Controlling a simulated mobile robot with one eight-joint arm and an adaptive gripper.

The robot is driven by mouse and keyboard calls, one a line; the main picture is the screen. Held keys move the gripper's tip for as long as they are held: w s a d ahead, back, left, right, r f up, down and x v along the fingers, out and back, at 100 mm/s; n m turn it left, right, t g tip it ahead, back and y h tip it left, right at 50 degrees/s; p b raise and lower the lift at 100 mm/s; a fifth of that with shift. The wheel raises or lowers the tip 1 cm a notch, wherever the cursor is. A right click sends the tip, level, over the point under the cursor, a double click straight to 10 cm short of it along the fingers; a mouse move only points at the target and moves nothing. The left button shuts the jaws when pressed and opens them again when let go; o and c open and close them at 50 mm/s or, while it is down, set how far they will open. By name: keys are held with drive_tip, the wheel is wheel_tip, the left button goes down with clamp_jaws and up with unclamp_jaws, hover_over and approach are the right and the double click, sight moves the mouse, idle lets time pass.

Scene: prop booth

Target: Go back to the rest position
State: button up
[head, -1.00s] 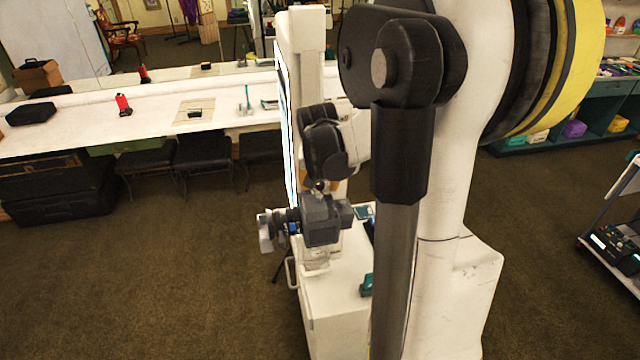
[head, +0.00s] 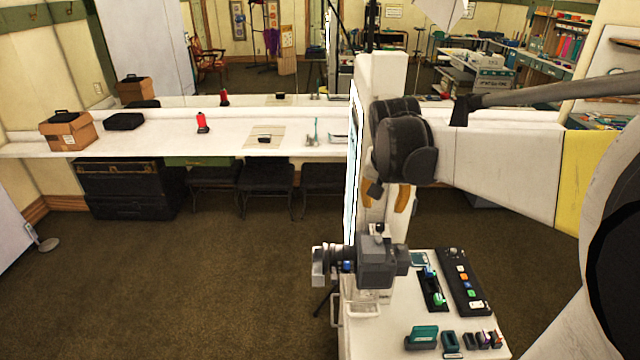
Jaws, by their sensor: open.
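My gripper (head: 385,200) hangs below my black wrist in the head view, partly hidden by it. Two amber finger-like parts show, spread apart, in front of the white column (head: 382,85). Nothing shows between them. Just below is a dark camera (head: 378,262) on a white stand. I cannot tell how much space lies between it and the gripper. My arm reaches in from the right.
A white-topped cart (head: 388,335) below holds a black button panel (head: 463,282) and several small teal and dark items. A long white counter (head: 340,150) runs along the back, with black stools (head: 266,180) under it. Brown carpet at left is open.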

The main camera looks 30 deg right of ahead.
idle(0.4)
drive_tip(key=a+f+n+b, duration=0.1)
drive_tip(key=a+f+b, duration=0.3)
drive_tip(key=s+a+f+n+t+b, duration=0.1)
drive_tip(key=a+f+b, duration=0.4)
drive_tip(key=s+a+f+n+t+y+b, duration=0.1)
drive_tip(key=a+f+n+b, duration=0.1)
drive_tip(key=a+f+b, duration=0.2)
drive_tip(key=shift+s+a+f+b, duration=0.15)
drive_tip(key=shift+s+f+b, duration=0.1)
drive_tip(key=shift+b, duration=0.3)
drive_tip(key=s+a+f+n+t+y+b, duration=0.1)
drive_tip(key=s+a+f+n+b, duration=0.1)
drive_tip(key=a+f+b, duration=0.4)
drive_tip(key=s+a+f+n+t+y+b, duration=0.1)
drive_tip(key=s+a+f+n+b, duration=0.2)
drive_tip(key=a+f+b, duration=0.3)
wheel_tip(320, 180, down, 5)
drive_tip(key=shift+s+a+r+b, duration=0.1)
drive_tip(key=shift+s+a+b, duration=0.3)
drive_tip(key=shift+b, duration=0.55)
drive_tip(key=shift+s+d, duration=0.1)
